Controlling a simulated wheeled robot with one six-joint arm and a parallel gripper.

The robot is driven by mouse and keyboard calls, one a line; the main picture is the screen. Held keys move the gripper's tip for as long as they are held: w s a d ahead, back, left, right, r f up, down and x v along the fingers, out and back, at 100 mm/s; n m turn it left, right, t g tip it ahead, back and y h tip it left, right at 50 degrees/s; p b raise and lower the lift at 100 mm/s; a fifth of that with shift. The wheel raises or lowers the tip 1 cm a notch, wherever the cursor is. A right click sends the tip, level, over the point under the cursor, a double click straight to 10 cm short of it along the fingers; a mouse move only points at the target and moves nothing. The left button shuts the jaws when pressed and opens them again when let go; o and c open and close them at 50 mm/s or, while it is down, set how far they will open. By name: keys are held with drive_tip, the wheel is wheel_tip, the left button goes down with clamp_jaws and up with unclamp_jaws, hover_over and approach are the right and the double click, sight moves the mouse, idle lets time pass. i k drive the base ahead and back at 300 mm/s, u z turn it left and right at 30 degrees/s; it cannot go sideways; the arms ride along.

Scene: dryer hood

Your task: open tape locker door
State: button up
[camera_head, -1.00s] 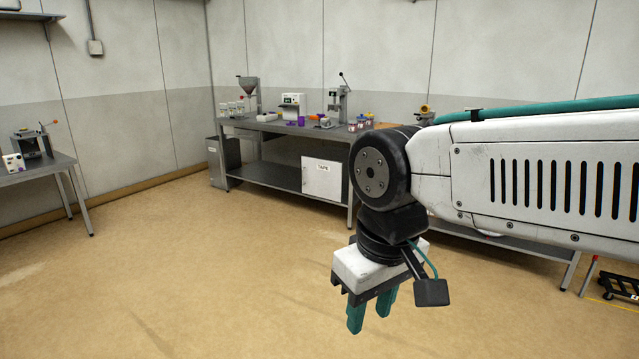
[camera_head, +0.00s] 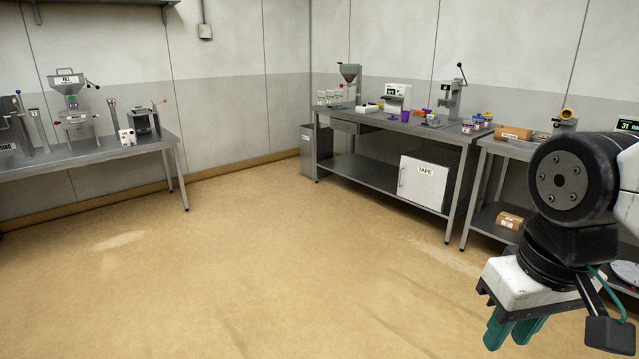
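The tape locker (camera_head: 439,180) is a box on the lower shelf of the back bench, near its right end. Its white door (camera_head: 421,184) carries a "TAPE" label and looks shut. A small dark mark that may be its handle shows at the door's left side. My gripper (camera_head: 513,333) is at the lower right, pointing down, with teal fingers. It is far in front of the locker and touches nothing that I can see. The fingers appear apart with a narrow gap, and nothing shows between them.
The back bench (camera_head: 350,172) holds several machines and small items. A second bench (camera_head: 90,163) with machines stands at the left. A grey bin (camera_head: 309,150) stands by the back bench's left end. Another bench (camera_head: 486,222) with cardboard boxes is at the right. The floor between is clear.

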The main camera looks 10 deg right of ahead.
sight(423, 182)
drive_tip(key=z, duration=0.5)
drive_tip(key=i, duration=5.3)
drive_tip(key=u, duration=0.35)
